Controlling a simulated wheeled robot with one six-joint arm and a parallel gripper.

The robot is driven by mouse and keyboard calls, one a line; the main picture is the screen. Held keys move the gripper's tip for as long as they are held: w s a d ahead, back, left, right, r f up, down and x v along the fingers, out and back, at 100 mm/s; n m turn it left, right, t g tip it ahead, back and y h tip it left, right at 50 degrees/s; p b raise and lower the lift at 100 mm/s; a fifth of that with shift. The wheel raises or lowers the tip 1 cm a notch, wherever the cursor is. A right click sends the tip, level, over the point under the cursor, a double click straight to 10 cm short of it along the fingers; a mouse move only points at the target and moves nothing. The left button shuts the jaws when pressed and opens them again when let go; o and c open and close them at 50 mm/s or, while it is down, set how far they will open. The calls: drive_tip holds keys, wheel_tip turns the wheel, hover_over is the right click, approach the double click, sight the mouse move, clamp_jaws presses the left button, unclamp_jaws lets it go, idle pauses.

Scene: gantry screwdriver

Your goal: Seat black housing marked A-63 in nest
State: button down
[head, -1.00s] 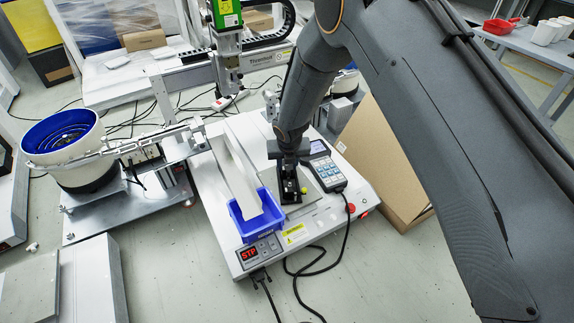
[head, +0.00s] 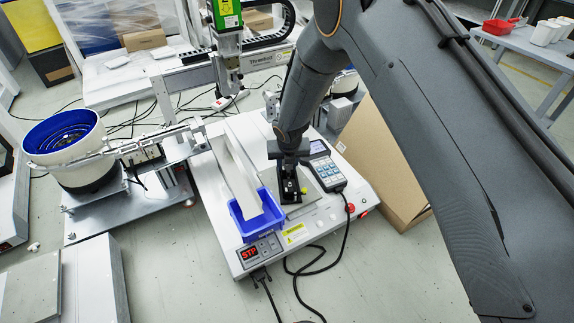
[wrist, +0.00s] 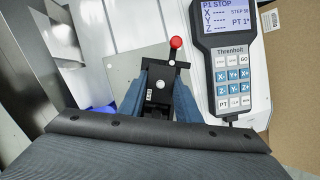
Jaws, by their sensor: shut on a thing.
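My gripper (wrist: 158,92) points down at the machine's base plate, with one blue-grey finger on each side of a black part. It is shut on this black housing (wrist: 160,84), which has a small pale round spot on it. No A-63 mark can be read. A black piece with a red-knobbed lever (wrist: 175,44) shows just beyond the housing. In the head view the black parts (head: 290,190) stand on a grey plate (head: 318,196) below my gripper. The nest is mostly hidden, and I cannot tell whether the housing is in it or just above.
A blue bin (head: 238,221) stands left of the grey plate. A keypad pendant (wrist: 226,62) lies close on the right. The green screwdriver head (head: 228,22) hangs behind, and a bowl feeder (head: 40,137) stands at the left. A cardboard box (head: 385,165) is at the right.

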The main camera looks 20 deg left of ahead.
drive_tip(key=shift+f, duration=0.25)
drive_tip(key=c, duration=1.2)
unclamp_jaws()
drive_tip(key=shift+p+v, duration=1.7)
drive_tip(key=shift+v, duration=2.25)
